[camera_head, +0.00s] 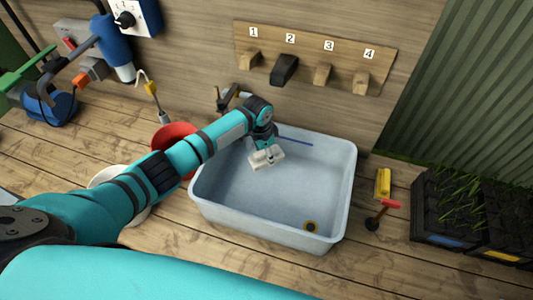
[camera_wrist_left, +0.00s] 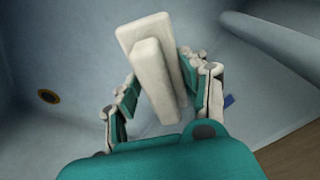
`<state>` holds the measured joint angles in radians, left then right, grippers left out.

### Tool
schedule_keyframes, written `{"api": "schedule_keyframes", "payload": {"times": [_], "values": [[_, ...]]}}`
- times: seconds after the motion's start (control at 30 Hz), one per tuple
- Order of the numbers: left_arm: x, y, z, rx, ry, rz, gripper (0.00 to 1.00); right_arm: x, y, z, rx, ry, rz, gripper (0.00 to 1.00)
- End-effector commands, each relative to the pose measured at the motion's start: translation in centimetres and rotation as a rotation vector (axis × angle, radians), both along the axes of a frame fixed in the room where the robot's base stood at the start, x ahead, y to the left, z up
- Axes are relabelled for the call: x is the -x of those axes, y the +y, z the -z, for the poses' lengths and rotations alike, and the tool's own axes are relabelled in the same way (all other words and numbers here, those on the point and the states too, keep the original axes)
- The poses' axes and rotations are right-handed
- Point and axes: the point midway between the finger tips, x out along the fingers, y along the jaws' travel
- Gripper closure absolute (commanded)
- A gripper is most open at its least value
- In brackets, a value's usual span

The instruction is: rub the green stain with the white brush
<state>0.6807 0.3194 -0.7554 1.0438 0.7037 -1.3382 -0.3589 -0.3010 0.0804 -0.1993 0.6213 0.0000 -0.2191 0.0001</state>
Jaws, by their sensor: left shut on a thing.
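The white brush (camera_head: 266,157) is inside the pale blue tub (camera_head: 345,190), near its back wall in the head view. My left gripper (camera_head: 268,150) is shut on the brush from above. In the left wrist view the brush (camera_wrist_left: 152,70) shows its raised grip between the two fingers of my left gripper (camera_wrist_left: 158,92). I cannot tell if the brush touches the tub floor. No green stain shows; the brush and gripper cover part of the floor. My right gripper is not in view.
The tub has a dark drain ring (camera_head: 311,226) at its front right. A blue stick (camera_head: 295,141) lies by the back wall. A red bucket (camera_head: 176,134) stands left of the tub. A yellow block (camera_head: 383,183), a red-handled tool (camera_head: 381,213) and black plant trays (camera_head: 455,205) stand right.

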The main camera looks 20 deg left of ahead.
Motion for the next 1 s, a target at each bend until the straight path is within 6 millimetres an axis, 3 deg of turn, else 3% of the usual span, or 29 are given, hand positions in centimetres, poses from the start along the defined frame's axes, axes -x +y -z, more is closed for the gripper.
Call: {"api": "schedule_keyframes", "payload": {"times": [0.13,0.33,1.0], "values": [[-0.1,0.0,-1.8,0.0,-0.001,-0.002,0.9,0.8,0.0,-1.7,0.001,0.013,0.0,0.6],[-0.2,0.0,-3.3,0.0,0.0,-0.005,0.9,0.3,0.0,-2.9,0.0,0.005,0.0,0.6],[-0.3,0.0,-3.5,0.0,-0.002,-0.012,0.9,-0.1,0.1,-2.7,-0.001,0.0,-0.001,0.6]]}}
